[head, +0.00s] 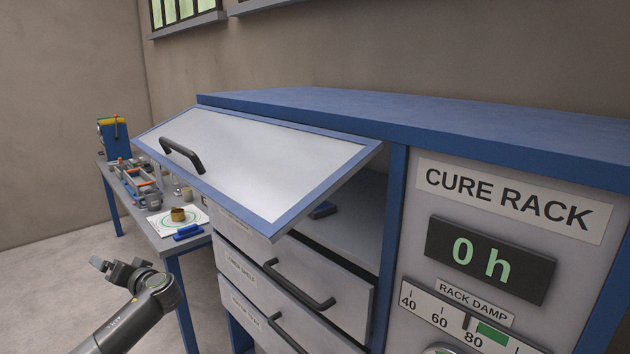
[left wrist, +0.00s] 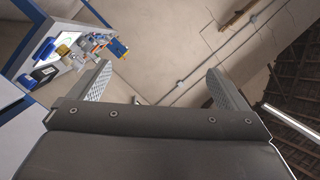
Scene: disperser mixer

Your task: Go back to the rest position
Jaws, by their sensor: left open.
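My left gripper (head: 101,264) is at the lower left of the head view, in front of the cure rack cabinet and clear of it. In the left wrist view its two fingers (left wrist: 162,90) stand wide apart with nothing between them. The cure rack (head: 500,215) is a blue and grey cabinet with a display reading 0 h. Its top flap door (head: 250,155), with a black handle (head: 182,155), is swung up and open. A small blue object (head: 322,210) lies inside the opening. My right gripper is not in view.
A side table (head: 160,242) stands at the left, holding a yellowish cup (head: 178,215), a blue object (head: 188,232) and several containers. It also shows in the left wrist view. Drawers with black handles (head: 300,287) lie below the flap. Open floor (head: 40,290) is at the left.

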